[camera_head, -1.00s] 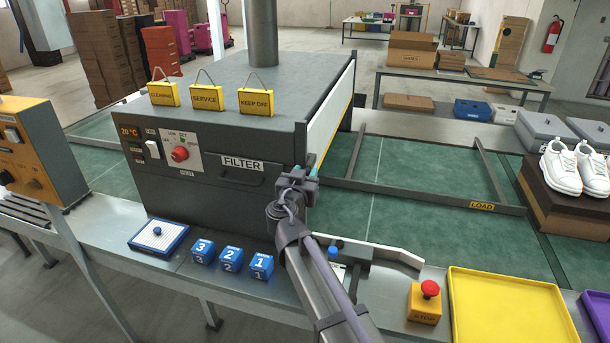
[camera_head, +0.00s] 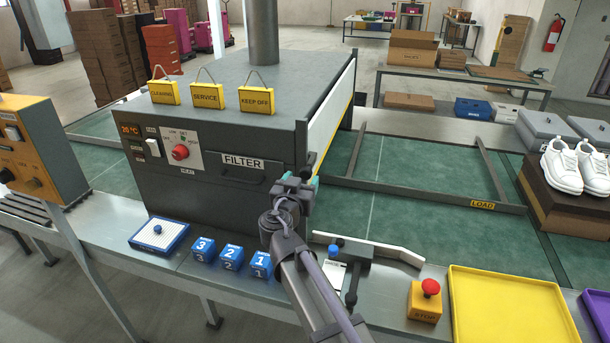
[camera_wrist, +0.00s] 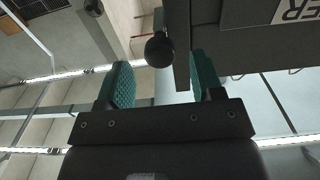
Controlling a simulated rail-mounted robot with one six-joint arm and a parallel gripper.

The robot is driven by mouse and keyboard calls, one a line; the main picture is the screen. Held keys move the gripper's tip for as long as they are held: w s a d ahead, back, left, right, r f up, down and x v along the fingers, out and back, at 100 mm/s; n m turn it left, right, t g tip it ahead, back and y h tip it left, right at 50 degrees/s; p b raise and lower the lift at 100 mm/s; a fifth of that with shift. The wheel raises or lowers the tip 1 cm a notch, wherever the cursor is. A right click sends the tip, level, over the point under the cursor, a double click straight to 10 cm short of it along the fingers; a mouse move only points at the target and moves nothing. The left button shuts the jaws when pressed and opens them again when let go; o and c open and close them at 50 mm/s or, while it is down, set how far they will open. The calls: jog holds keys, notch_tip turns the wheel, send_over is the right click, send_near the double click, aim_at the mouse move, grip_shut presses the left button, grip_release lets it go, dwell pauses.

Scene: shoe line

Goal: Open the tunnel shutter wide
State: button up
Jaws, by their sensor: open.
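The tunnel (camera_head: 220,110) is a big grey box over the green conveyor, with a FILTER label on its front. A white shutter panel (camera_head: 331,106) with a yellow edge stands at its right end, seen at a slant; how far it is open is hard to tell. My gripper (camera_head: 310,172) is at the tunnel's front right corner, near the panel's lower edge. In the wrist view my gripper (camera_wrist: 160,82) is open with teal fingers apart. A black ball knob (camera_wrist: 159,49) lies between and just beyond the fingertips, beside the tunnel's dark edge; no contact is visible.
Blue numbered cubes (camera_head: 231,257) and a white-topped blue pad (camera_head: 159,236) lie on the front ledge. A LOAD frame (camera_head: 440,198) lies on the conveyor.

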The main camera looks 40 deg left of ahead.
jog(key=v, duration=0.7)
jog(key=w+d+f+n+g+h, duration=0.1)
jog(key=d+f+g+h, duration=0.25)
jog(key=d, duration=0.45)
jog(key=w+d+f+g+h+p, duration=0.1)
jog(key=d+f+g+h, duration=0.15)
jog(key=d+f, duration=0.4)
jog(key=w+d+f+n+g+h, duration=0.1)
jog(key=w+d+f+g+h, duration=0.15)
jog(key=d, duration=0.65)
jog(key=s+d+f+m+g+y+p, duration=0.1)
jog(key=d+m+g, duration=0.5)
jog(key=d, duration=2.8)
jog(key=shift+s+f+g+y+p, duration=0.35)
jog(key=shift+s+g+y+p, duration=0.3)
jog(key=shift+g, duration=0.5)
